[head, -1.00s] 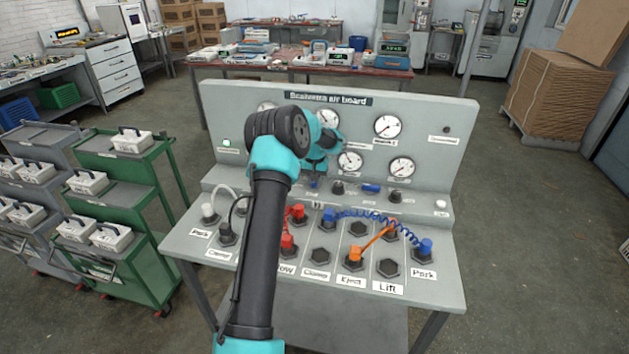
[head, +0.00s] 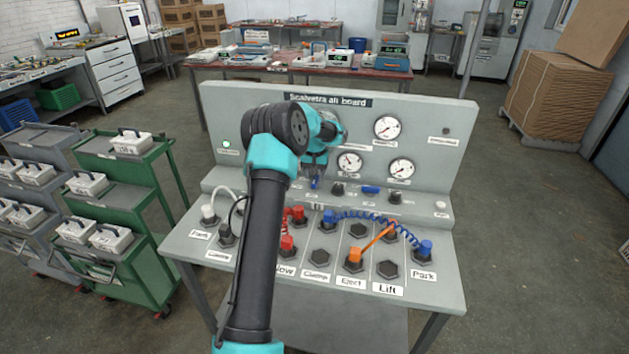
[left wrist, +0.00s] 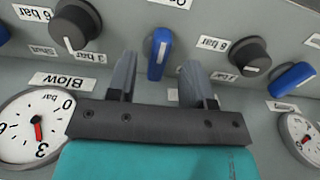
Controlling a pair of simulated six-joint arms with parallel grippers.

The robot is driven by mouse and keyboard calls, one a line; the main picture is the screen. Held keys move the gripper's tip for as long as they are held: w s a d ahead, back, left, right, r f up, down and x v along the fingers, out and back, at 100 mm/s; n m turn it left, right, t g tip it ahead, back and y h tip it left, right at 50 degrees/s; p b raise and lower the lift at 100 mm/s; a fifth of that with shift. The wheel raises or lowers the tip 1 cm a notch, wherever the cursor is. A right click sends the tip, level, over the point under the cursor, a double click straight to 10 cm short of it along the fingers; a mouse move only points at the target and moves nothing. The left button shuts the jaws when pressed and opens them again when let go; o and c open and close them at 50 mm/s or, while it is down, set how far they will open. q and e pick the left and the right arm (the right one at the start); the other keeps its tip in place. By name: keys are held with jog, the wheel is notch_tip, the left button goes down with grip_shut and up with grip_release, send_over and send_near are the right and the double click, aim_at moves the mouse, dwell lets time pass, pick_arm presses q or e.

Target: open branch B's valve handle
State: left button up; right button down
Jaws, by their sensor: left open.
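My left gripper (head: 314,168) is at the air board, over its row of knobs and handles. In the left wrist view, its two grey fingers (left wrist: 160,64) are apart and empty. A blue valve handle (left wrist: 159,54) lies in the gap between the fingertips, with its long side running up and down the picture; contact is not visible. It also shows below the gripper in the head view (head: 314,184). Another blue handle (left wrist: 291,79) lies tilted to the right, and a third (left wrist: 3,34) is cut by the left edge. I cannot read which is branch B. My right gripper is not in view.
Black knobs (left wrist: 76,24) and (left wrist: 249,56) flank the middle handle. Gauges (left wrist: 36,124) are close to the gripper. The board's lower deck (head: 200,250) holds sockets, a red hose, a blue coiled hose (head: 370,214) and an orange hose. My arm hides the board's left part.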

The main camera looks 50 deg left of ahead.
aim_at(315, 181)
pick_arm(q)
notch_tip(315, 181, up, 14)
dwell(0.4)
dwell(0.3)
